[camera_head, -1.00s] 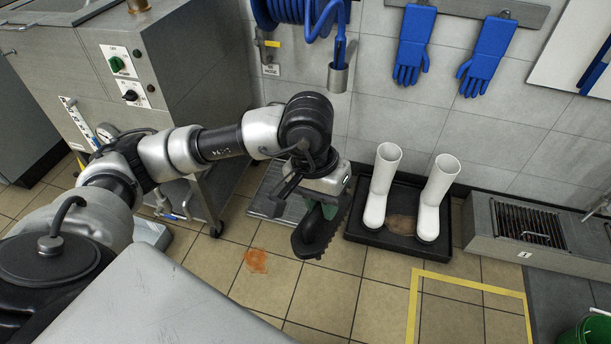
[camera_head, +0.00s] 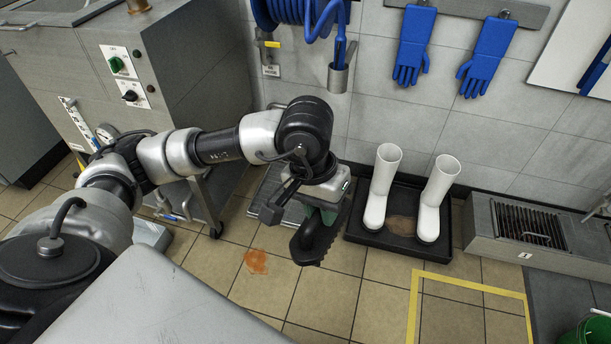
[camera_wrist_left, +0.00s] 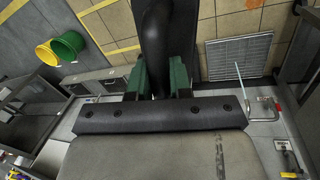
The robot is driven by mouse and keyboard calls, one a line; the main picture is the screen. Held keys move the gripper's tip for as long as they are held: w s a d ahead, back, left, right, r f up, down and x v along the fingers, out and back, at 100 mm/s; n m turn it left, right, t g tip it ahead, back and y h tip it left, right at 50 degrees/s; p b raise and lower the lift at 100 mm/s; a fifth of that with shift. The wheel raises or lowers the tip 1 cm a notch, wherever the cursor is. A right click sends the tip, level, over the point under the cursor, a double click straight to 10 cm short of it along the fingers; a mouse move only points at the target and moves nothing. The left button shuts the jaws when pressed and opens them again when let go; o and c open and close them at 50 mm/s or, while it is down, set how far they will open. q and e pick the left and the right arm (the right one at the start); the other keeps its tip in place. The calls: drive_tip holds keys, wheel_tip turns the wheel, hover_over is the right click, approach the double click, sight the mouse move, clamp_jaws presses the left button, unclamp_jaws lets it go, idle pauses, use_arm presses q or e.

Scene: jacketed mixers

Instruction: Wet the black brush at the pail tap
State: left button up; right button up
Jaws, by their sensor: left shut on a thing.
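My left gripper (camera_head: 318,205) is shut on the black brush (camera_head: 312,240), which hangs below it over the tiled floor, left of the white boots. In the left wrist view green fingers (camera_wrist_left: 162,80) hold the brush's dark handle (camera_wrist_left: 168,40) between them. Part of the brush is hidden by the gripper in the head view. In the left wrist view a bent metal pipe with a red part (camera_wrist_left: 265,112), possibly the pail tap, stands beside the floor grate. A thin pale streak, possibly water, shows by it. My right gripper is not in view.
The floor grate (camera_wrist_left: 232,58) lies by the wall. White boots (camera_head: 429,210) stand in a black tray (camera_head: 366,237) to the brush's right. A steel cabinet (camera_head: 185,75) stands at left. The blue hose (camera_head: 295,12) hangs on the wall above.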

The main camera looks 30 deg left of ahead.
use_arm(q)
drive_tip(key=shift+r, duration=0.1)
idle(0.4)
drive_tip(key=shift+s+d+r, duration=0.15)
drive_tip(key=shift+s+r, duration=0.05)
drive_tip(key=shift+s, duration=0.05)
drive_tip(key=s+r, duration=0.1)
drive_tip(key=s+d+r+p, duration=0.1)
drive_tip(key=s+r, duration=0.1)
drive_tip(key=shift+s+d, duration=0.2)
drive_tip(key=shift+s, duration=0.1)
drive_tip(key=shift+s+d+r, duration=0.1)
drive_tip(key=shift+s+r, duration=0.1)
drive_tip(key=shift+s, duration=0.1)
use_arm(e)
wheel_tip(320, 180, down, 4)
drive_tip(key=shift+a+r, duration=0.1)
use_arm(q)
drive_tip(key=shift+w, duration=0.1)
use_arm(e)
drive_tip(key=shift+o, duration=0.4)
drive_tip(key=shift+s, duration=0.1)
